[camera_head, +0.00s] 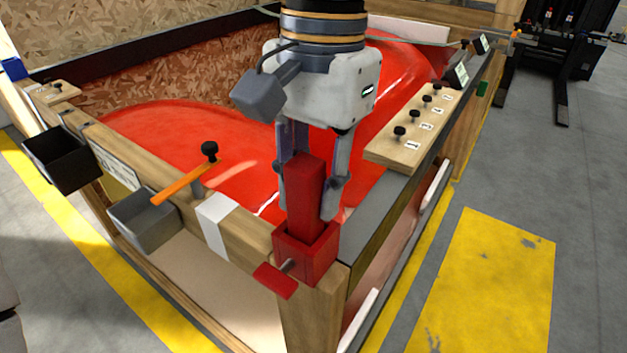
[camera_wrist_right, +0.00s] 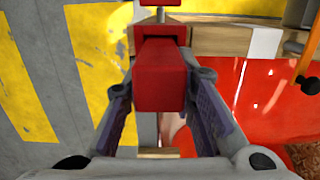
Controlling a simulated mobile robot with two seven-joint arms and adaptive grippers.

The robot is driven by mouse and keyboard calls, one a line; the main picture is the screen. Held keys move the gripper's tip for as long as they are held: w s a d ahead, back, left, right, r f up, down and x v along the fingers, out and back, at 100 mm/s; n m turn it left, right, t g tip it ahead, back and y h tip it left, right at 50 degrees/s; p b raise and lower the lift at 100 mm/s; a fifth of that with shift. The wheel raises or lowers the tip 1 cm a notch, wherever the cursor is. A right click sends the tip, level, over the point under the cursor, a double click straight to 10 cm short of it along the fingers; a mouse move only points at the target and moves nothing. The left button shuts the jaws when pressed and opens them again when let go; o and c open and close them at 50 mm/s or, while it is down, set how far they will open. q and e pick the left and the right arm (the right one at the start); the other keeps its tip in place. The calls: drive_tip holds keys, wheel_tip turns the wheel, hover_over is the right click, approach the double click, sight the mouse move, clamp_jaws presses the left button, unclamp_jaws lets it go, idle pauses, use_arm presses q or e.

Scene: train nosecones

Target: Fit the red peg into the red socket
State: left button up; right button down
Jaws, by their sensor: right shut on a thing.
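The red peg (camera_head: 306,185) is a square bar and stands nearly upright. My right gripper (camera_head: 308,203) is shut on it, with one finger on each side. The red socket (camera_head: 300,262) is an open square box on the near corner post of the wooden crate. The peg's lower end is at the socket's mouth and seems to be inside its walls; how deep is hidden. In the right wrist view, the peg (camera_wrist_right: 161,85) covers most of the socket (camera_wrist_right: 160,32). My left gripper is not in view.
The crate holds a glossy red nosecone (camera_head: 190,135). A wooden board with several black knobs (camera_head: 412,135) lies on the right rim. An orange lever with a black knob (camera_head: 185,180) and grey bins (camera_head: 145,220) are on the left side.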

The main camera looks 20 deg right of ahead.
drive_tip(key=c, duration=1.3)
unclamp_jaws()
drive_tip(key=shift+f, duration=0.1)
drive_tip(key=r, duration=1.2)
drive_tip(key=shift+w+d+r, duration=0.15)
drive_tip(key=shift+w+d, duration=0.2)
drive_tip(key=shift+d, duration=0.05)
